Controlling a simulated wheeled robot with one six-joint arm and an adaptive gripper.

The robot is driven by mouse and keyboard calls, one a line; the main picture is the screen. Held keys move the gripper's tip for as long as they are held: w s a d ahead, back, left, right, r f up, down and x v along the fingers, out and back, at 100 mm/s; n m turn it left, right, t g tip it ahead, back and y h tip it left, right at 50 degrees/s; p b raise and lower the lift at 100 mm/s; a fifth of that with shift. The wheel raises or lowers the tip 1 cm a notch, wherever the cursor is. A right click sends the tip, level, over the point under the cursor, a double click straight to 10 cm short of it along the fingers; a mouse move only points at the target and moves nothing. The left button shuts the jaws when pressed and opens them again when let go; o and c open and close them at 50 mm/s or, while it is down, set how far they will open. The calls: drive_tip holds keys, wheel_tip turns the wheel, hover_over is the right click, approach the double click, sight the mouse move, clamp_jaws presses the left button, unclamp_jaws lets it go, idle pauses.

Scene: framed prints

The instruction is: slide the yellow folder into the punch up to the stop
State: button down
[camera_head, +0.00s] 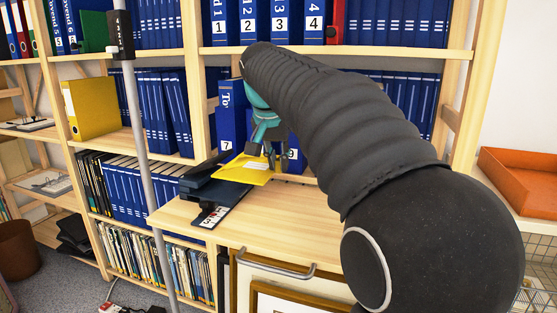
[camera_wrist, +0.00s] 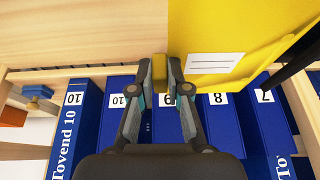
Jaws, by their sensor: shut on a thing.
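The yellow folder (camera_head: 240,175), with a white label, is held level just above the wooden top; it also fills the upper right of the wrist view (camera_wrist: 205,25). My gripper (camera_wrist: 160,72) is shut on a small yellow part at the folder's edge. In the head view my gripper (camera_head: 268,152) is at the folder's far right side. The dark punch (camera_head: 210,192) sits to the left of the folder, and the folder's left edge meets or overlaps it. A dark bar (camera_wrist: 298,60) at the wrist view's right edge appears to be part of the punch. How deep the folder sits is hidden.
The wooden worktop (camera_head: 280,212) is clear to the right of the punch. Shelves of blue binders (camera_head: 232,115) stand close behind my gripper. A grey pole (camera_head: 140,130) rises in front at left. An orange tray (camera_head: 520,180) is at right.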

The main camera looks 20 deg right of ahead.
sight(265, 171)
drive_tip(key=shift+f+b, duration=1.75)
drive_tip(key=shift+f, duration=0.7)
drive_tip(key=shift+w+a+p, duration=0.45)
drive_tip(key=shift+a, duration=0.15)
drive_tip(key=shift+w+a+f, duration=0.15)
drive_tip(key=shift+w+a, duration=0.2)
drive_tip(key=shift+a, duration=0.15)
drive_tip(key=shift+w+a+f+p, duration=0.25)
drive_tip(key=shift+w+a+p, duration=0.1)
drive_tip(key=shift+a, duration=0.15)
drive_tip(key=shift+w+a+f, duration=0.25)
drive_tip(key=shift+a+f, duration=0.1)
drive_tip(key=shift+f, duration=0.05)
drive_tip(key=shift+w+a+p, duration=0.5)
drive_tip(key=shift+w+a, duration=0.05)
drive_tip(key=shift+a, duration=0.2)
drive_tip(key=shift+w+a+p, duration=0.45)
drive_tip(key=shift+w+a, duration=0.05)
drive_tip(key=shift+a, duration=0.25)
drive_tip(key=c, duration=1.1)
unclamp_jaws()
drive_tip(key=shift+o, duration=0.2)
